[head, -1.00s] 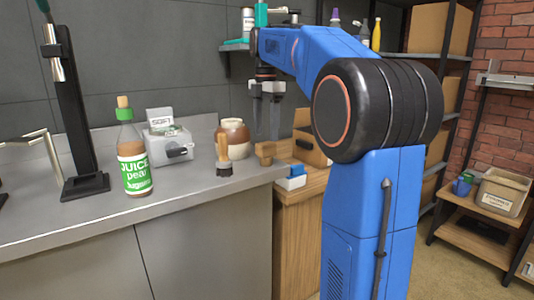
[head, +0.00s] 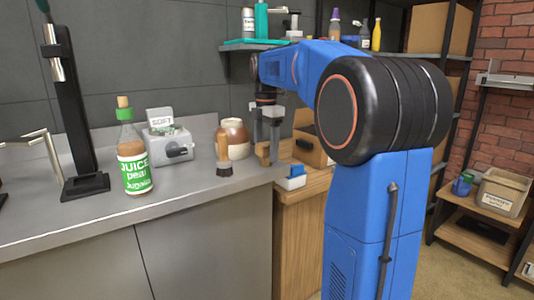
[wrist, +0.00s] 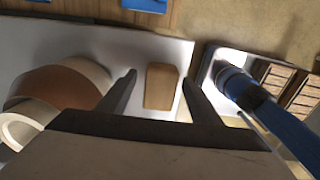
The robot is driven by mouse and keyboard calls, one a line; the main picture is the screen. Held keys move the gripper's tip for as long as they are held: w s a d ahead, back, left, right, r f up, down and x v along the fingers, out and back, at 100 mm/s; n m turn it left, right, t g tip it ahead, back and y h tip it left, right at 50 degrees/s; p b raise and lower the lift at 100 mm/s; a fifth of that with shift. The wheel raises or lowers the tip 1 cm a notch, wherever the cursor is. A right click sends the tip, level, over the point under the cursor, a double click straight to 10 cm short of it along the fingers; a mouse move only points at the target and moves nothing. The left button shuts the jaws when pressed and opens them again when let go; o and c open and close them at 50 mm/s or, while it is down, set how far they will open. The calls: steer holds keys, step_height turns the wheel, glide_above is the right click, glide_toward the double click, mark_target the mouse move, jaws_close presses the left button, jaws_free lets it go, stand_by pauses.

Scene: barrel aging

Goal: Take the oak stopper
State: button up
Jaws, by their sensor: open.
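The oak stopper (head: 262,153) is a small light-brown wooden piece near the right end of the grey counter, partly covered by my fingers in the head view. In the wrist view the stopper (wrist: 161,87) shows as a tapered wooden block. My gripper (head: 267,152) points down over it with its fingers low at the counter's end. In the wrist view my gripper (wrist: 160,78) is open, with one finger on each side of the stopper and gaps between them. I cannot tell exact finger height above the counter.
A brush with a wooden handle (head: 223,157) and a brown-and-white jar (head: 233,138) stand close left of the stopper. A juice bottle (head: 133,160) and a grey device (head: 168,143) are farther left. A blue-and-white item (head: 291,178) sits on the lower wooden cabinet at right.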

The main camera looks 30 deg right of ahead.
mark_target(267, 143)
steer(key=c, duration=1.3)
steer(key=shift+r, duration=0.65)
steer(key=shift+r, duration=4.45)
steer(key=shift+s, duration=0.1)
